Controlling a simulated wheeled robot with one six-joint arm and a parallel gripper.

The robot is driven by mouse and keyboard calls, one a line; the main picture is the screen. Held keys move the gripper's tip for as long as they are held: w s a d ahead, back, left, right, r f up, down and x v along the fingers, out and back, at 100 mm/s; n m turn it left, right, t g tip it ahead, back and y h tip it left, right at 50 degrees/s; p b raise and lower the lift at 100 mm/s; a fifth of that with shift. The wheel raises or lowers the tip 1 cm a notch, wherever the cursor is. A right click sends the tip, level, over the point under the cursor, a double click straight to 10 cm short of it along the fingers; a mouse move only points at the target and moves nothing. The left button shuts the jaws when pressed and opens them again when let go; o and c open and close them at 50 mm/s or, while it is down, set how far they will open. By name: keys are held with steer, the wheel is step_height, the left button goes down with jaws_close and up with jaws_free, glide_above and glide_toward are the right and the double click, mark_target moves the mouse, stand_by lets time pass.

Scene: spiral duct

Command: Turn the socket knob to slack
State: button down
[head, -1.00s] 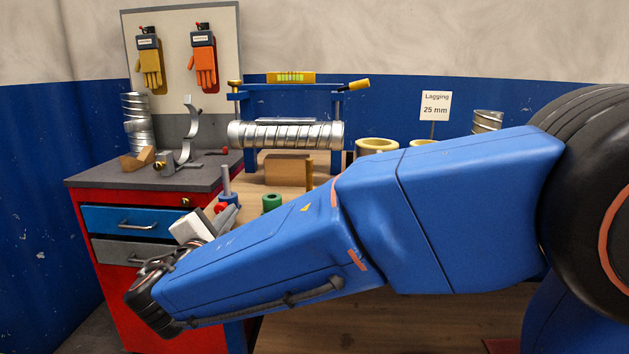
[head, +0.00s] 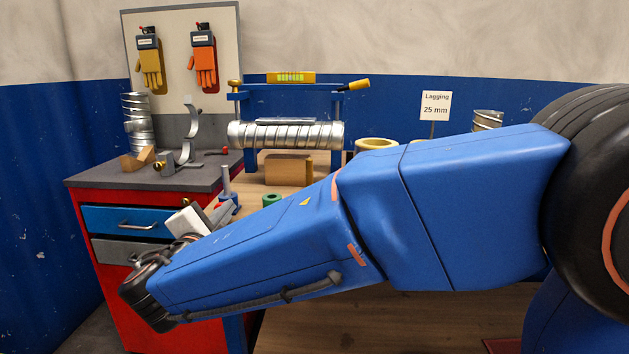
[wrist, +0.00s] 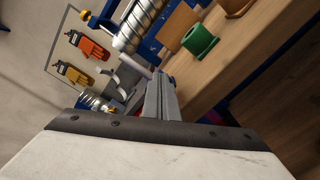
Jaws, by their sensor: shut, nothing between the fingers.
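A blue socket (head: 234,203) with a grey post (head: 226,180) rising from it stands at the bench's left end. A small red part shows beside it, close to my fingers; I cannot tell whether it is the knob, and no slack marking is legible. My gripper (head: 224,212) is shut and empty, just in front of the socket, and partly hides it. In the wrist view my gripper (wrist: 160,76) shows its two grey fingers together, with the post (wrist: 136,66) just beyond the tips. I cannot tell whether they touch the socket.
A spiral duct (head: 285,135) lies across a blue stand behind. A green ring (head: 270,200) and a cardboard-brown block (head: 288,170) are on the bench. A red drawer cabinet (head: 110,205) stands left. My arm covers much of the bench.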

steer(key=shift+a+r, duration=0.4)
steer(key=shift+r, duration=0.05)
stand_by(0.5)
steer(key=shift+d+r, duration=0.1)
steer(key=shift+r, duration=0.05)
steer(key=shift+d+r, duration=0.1)
steer(key=shift+r, duration=0.05)
steer(key=s, duration=0.6)
steer(key=shift+a, duration=0.2)
steer(key=shift+w+d+f, duration=0.2)
steer(key=shift+w+f, duration=0.25)
steer(key=shift+w, duration=0.55)
steer(key=shift+w+d+f, duration=0.25)
steer(key=shift+w+f, duration=0.15)
steer(key=shift+w, duration=0.6)
steer(key=shift+w+d+f, duration=0.2)
steer(key=shift+w+f, duration=0.25)
steer(key=shift+w, duration=0.55)
